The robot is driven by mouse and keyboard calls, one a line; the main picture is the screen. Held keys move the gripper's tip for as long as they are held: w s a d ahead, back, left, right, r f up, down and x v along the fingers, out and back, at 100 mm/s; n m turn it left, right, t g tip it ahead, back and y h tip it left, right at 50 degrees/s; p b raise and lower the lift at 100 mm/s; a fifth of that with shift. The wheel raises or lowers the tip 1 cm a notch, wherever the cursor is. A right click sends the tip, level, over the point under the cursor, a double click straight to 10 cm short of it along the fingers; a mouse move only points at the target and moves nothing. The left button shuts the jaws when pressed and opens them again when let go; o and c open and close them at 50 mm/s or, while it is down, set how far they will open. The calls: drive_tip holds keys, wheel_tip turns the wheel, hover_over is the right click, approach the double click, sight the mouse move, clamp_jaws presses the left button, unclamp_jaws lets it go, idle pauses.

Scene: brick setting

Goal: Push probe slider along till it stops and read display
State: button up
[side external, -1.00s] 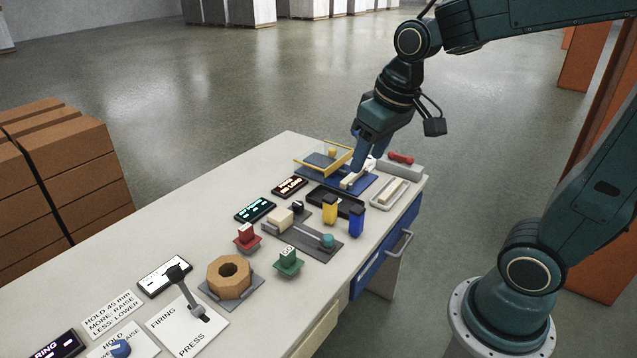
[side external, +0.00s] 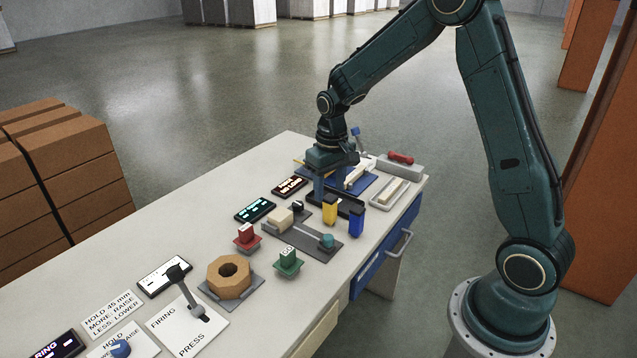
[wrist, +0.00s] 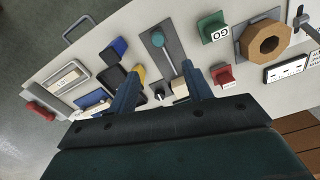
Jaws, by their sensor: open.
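The probe slider is a teal round knob (side external: 328,240) on a thin rod along a dark grey plate (side external: 300,238). A cream block (side external: 280,217) sits at the plate's other end. In the wrist view, the teal knob (wrist: 157,39) lies ahead of my fingers and the cream block (wrist: 180,88) shows partly by the right finger. A display with cyan text (side external: 255,209) lies beside the plate; its text is too small to read. My gripper (side external: 332,200) is open and empty, pointing down over the black tray's area, apart from the knob.
Yellow (side external: 330,209) and blue (side external: 356,221) blocks stand near the black tray (side external: 340,201). Red (side external: 247,237) and green (side external: 289,262) buttons and a wooden octagonal ring (side external: 230,277) lie nearer the camera. An orange-text display (side external: 289,186) stands behind. A blue board (side external: 372,182) lies beyond.

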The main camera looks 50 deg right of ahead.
sight(328, 237)
drive_tip(key=shift+w+d+f, duration=0.2)
drive_tip(key=shift+f, duration=0.4)
drive_tip(key=shift+w+d+f, duration=0.15)
drive_tip(key=shift+d+f, duration=0.05)
drive_tip(key=shift+f, duration=0.35)
drive_tip(key=shift+f, duration=6.85)
drive_tip(key=c, duration=0.8)
